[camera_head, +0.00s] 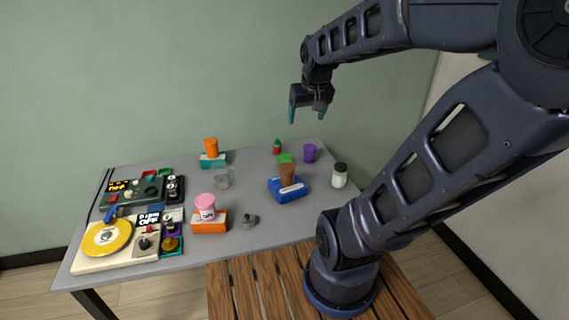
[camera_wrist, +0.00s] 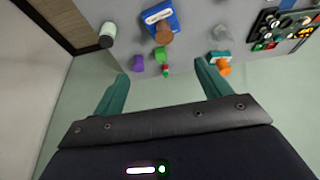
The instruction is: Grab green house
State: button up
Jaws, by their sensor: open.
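A small bright green block (camera_head: 285,158), which may be the green house, sits on the grey table towards the back right. It also shows in the wrist view (camera_wrist: 160,53); its shape is too small to make out. Beside it stands a small red item with a green top (camera_head: 277,147), also in the wrist view (camera_wrist: 165,71). My gripper (camera_head: 306,114) is open and empty, high above the back of the table. In the wrist view the teal fingers (camera_wrist: 162,72) are wide apart, with the red and green items between and beyond their tips.
A purple cup (camera_head: 309,153) stands close right of the green block. A brown cup (camera_head: 287,174) on a blue block (camera_head: 289,190) stands in front. A white jar (camera_head: 339,176) is at the right. Orange and pink cups, a clear cup and control panels (camera_head: 130,240) fill the left.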

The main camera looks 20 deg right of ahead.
jog(key=w+f, duration=0.3)
jog(key=w, duration=0.6)
send_over(284, 157)
jog(key=s, duration=0.3)
notch_tip(284, 157, down, 26)
jog(key=shift+x, duration=3.2)
jog(key=shift+w+d+x, duration=0.1)
jog(key=shift+x, duration=1.25)
jog(key=shift+w+d+x, duration=0.1)
jog(key=shift+x, duration=1.2)
jog(key=shift+r, duration=0.1)
jog(key=c, duration=1.1)
